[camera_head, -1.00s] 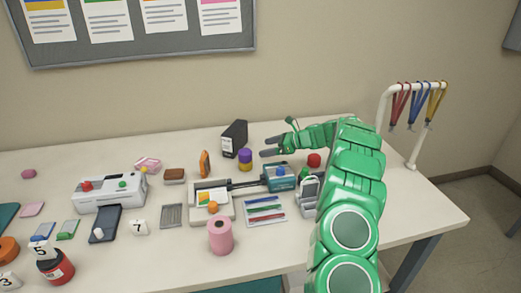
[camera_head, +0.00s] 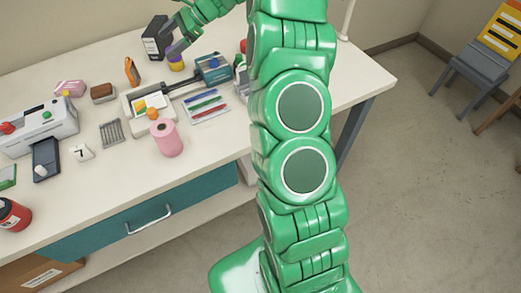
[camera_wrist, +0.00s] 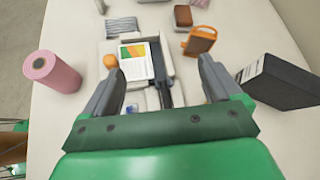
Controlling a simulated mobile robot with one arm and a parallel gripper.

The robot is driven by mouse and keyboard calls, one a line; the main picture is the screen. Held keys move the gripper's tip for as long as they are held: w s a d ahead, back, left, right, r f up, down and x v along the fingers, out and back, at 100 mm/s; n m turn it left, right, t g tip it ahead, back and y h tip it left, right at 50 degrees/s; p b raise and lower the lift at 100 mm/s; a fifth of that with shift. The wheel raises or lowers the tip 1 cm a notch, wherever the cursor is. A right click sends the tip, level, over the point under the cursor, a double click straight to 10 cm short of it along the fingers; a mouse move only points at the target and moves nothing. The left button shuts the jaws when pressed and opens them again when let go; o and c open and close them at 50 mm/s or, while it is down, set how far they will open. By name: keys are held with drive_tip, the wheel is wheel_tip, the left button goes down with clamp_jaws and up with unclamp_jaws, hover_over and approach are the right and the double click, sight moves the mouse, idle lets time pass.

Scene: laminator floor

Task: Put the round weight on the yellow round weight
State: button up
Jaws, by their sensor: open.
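A small cylinder stack (camera_head: 176,63) stands on the table beside the black box. Its lower part is yellow and its upper part purple, with the purple part resting on the yellow one. My gripper (camera_head: 175,38) is open at the stack in the head view, with a grey finger partly covering its top. I cannot tell whether it touches. The wrist view shows my gripper (camera_wrist: 162,88) with fingers wide apart and no object held between them. The stack is not visible there. A small red round thing (camera_head: 243,46) is partly hidden behind my arm.
A black box (camera_head: 155,37) stands close to my gripper. The laminator (camera_head: 160,95), an orange upright thing (camera_head: 131,71), a pink roll (camera_head: 165,138) and a white machine (camera_head: 38,125) crowd the table (camera_head: 110,195). Bare table lies along the front edge.

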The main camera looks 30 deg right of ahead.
drive_tip(key=s+a+r+n+g+h, duration=0.1)
drive_tip(key=s+a+r+n, duration=0.15)
drive_tip(key=s, duration=0.55)
drive_tip(key=s+a+r+n+g+h, duration=0.1)
drive_tip(key=s+a+r+n+h, duration=0.15)
drive_tip(key=s, duration=0.55)
drive_tip(key=s+a+r+n+g+h, duration=0.15)
drive_tip(key=s+n, duration=0.25)
drive_tip(key=s, duration=0.4)
drive_tip(key=s+d+f+n+h, duration=0.1)
drive_tip(key=s+d+n+h, duration=0.2)
drive_tip(key=s, duration=1.2)
drive_tip(key=s+d+f+n+h, duration=0.1)
drive_tip(key=s+d+n+h, duration=0.2)
drive_tip(key=s, duration=1.2)
drive_tip(key=d+n, duration=0.2)
drive_tip(key=shift+s+d+f+n+g, duration=0.2)
drive_tip(key=shift+f+n+g, duration=0.1)
drive_tip(key=shift+g, duration=0.05)
